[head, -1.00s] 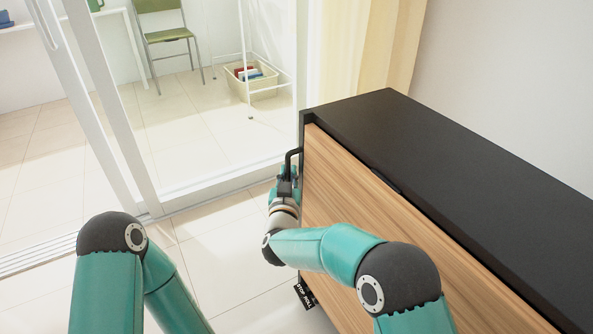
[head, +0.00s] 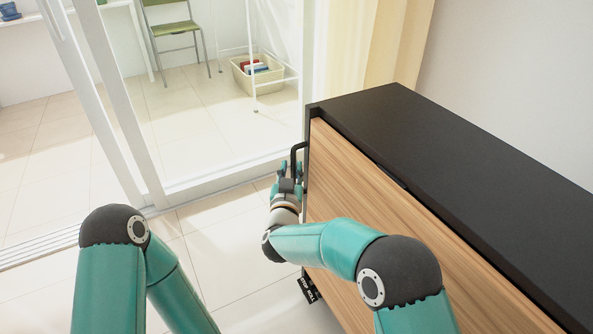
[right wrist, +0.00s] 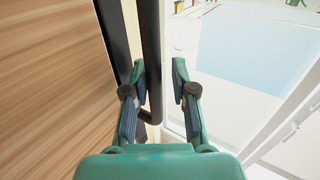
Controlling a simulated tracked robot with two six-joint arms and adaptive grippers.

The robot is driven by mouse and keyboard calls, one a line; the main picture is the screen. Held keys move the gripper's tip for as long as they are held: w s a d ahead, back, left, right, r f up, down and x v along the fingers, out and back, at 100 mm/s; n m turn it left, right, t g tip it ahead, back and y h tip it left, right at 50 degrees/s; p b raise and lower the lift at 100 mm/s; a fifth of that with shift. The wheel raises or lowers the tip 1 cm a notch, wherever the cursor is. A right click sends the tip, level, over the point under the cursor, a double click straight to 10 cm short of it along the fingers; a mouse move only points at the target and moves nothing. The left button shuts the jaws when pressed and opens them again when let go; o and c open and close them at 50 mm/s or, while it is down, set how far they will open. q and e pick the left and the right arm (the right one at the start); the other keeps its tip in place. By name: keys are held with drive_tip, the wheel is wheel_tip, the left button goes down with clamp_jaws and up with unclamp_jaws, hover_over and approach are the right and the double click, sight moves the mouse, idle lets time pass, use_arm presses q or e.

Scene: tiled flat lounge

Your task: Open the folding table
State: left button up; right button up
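The folding table (head: 440,130) has a black top and a wood-grain front panel (head: 400,205), and stands at the right in the head view. A black bar handle (head: 299,150) sticks out at its left end. My right gripper (head: 288,172) is at this handle. In the right wrist view, the gripper (right wrist: 160,85) is open. The handle (right wrist: 151,60) runs between its two fingers, nearer the left finger, with a visible gap on the right. Only my left arm's upper links show at the lower left; the left gripper is out of view.
A white-framed sliding glass door (head: 225,181) stands behind and left of the table. Beyond it are a green chair (head: 175,28) and a cream basket (head: 255,77). Tiled floor (head: 225,240) is clear left of the table.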

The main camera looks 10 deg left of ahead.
drive_tip(key=s, duration=0.7)
drive_tip(key=shift+s+d, duration=0.2)
drive_tip(key=shift+s, duration=0.05)
drive_tip(key=shift+f, duration=0.1)
idle(0.4)
